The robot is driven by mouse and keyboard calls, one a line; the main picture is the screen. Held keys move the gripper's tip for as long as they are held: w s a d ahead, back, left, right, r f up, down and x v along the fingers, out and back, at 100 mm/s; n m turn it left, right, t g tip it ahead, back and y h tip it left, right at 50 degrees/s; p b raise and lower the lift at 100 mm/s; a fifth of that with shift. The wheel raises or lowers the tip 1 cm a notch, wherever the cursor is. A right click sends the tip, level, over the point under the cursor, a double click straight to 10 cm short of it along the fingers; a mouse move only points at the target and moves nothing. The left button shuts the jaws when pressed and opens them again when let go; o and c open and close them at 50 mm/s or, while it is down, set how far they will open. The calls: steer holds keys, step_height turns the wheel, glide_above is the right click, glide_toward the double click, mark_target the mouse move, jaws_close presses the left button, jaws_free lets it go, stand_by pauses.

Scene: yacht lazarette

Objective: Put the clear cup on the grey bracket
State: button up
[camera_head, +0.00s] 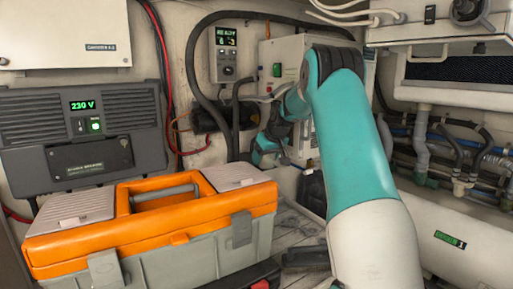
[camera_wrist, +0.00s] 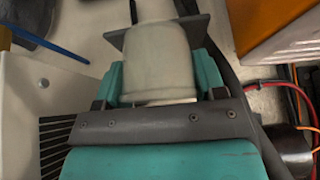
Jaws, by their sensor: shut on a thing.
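In the wrist view, my gripper (camera_wrist: 160,77) has its teal fingers shut on the sides of the clear cup (camera_wrist: 163,55), which looks pale and see-through. A flat dark grey plate, which looks like the grey bracket (camera_wrist: 123,40), shows just beyond the cup and to both sides of it. I cannot tell whether the cup touches it. In the head view, my gripper (camera_head: 268,148) is by the wall, left of the pale cabinet, partly behind my arm. I cannot make out the cup or bracket there.
An orange and grey toolbox (camera_head: 150,225) stands at the front left. A pale cabinet (camera_head: 290,75) and black hoses (camera_head: 195,75) are on the wall near my arm. A dark power unit (camera_head: 85,135) is at left, and pipes (camera_head: 420,145) are at right.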

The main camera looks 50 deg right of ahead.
steer(key=w+p, duration=0.1)
steer(key=w, duration=0.1)
steer(key=w+d+p, duration=0.1)
steer(key=w, duration=0.2)
steer(key=shift+w+d+r+p, duration=0.1)
steer(key=shift+w+r+p, duration=0.05)
steer(key=shift+w+p, duration=0.15)
steer(key=shift+s+f+p, duration=0.15)
steer(key=shift+f+p, duration=0.2)
steer(key=shift+p, duration=0.1)
steer(key=shift+f, duration=0.1)
steer(key=shift+f, duration=0.2)
steer(key=o, duration=0.9)
steer(key=shift+r, duration=0.1)
steer(key=shift+r+b, duration=0.15)
steer(key=shift+b, duration=0.15)
